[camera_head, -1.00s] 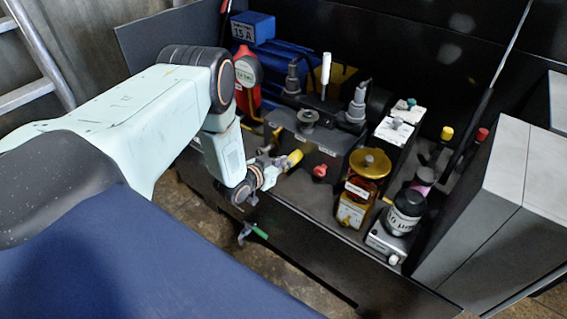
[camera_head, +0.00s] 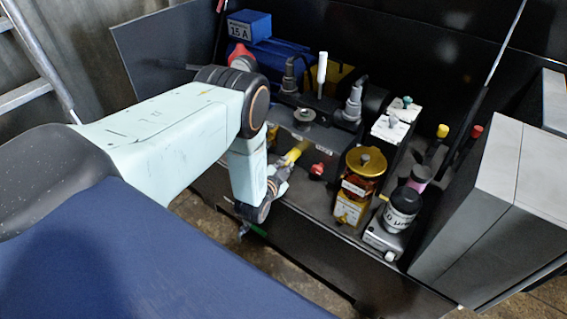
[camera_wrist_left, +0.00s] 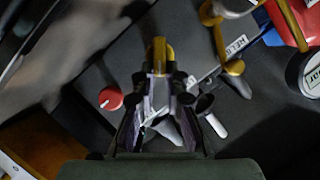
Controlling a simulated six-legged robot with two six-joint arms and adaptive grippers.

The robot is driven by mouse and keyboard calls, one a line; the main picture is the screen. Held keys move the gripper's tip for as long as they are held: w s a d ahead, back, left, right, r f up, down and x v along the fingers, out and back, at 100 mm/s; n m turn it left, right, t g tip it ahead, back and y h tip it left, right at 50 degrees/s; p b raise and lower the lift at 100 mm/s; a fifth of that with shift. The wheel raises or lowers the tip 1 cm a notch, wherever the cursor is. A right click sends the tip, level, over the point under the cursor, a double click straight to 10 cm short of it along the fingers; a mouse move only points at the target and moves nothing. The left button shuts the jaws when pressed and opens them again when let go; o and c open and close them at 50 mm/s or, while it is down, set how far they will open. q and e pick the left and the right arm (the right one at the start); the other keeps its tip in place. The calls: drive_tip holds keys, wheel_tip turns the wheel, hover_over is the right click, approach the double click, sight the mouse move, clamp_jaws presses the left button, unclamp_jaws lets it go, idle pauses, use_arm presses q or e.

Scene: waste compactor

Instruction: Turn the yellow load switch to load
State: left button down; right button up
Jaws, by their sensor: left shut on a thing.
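The yellow load switch (camera_head: 296,152) shows as a short yellow handle at the front of the dark machine block. It also shows in the left wrist view (camera_wrist_left: 159,52), just beyond my fingertips. My left gripper (camera_head: 282,166) reaches it from the front left and is shut on it; in the left wrist view, the fingers (camera_wrist_left: 160,80) lie on either side of the handle's near part. The switch's base is mostly hidden by my gripper. My right gripper is in no view.
A red knob (camera_head: 318,168) is just right of the switch. An amber-and-yellow filter unit (camera_head: 364,175) and a black-topped canister (camera_head: 402,208) stand farther right. A large grey box (camera_head: 480,205) bounds the right side.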

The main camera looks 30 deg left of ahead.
use_arm(q)
drive_tip(key=m+y+b, duration=0.1)
drive_tip(key=f+m, duration=0.1)
drive_tip(key=m, duration=0.1)
drive_tip(key=shift+s+d+f+t+y+b, duration=0.1)
drive_tip(key=shift+d+t+y+b, duration=0.25)
drive_tip(key=shift+t+y, duration=0.05)
drive_tip(key=shift+d+f+m+t+y+b, duration=0.1)
drive_tip(key=shift+f+m+t+y+b, duration=0.1)
drive_tip(key=shift+m+b, duration=0.3)
drive_tip(key=shift+f+m+t+y+b, duration=0.1)
drive_tip(key=shift+m+t+b, duration=0.1)
drive_tip(key=shift+m, duration=0.5)
drive_tip(key=shift+f+m+t+y+b, duration=0.15)
drive_tip(key=shift+m+t+y+b, duration=0.15)
drive_tip(key=shift+m+t+b, duration=0.75)
drive_tip(key=shift+m+g, duration=0.45)
drive_tip(key=c, duration=1.4)
unclamp_jaws()
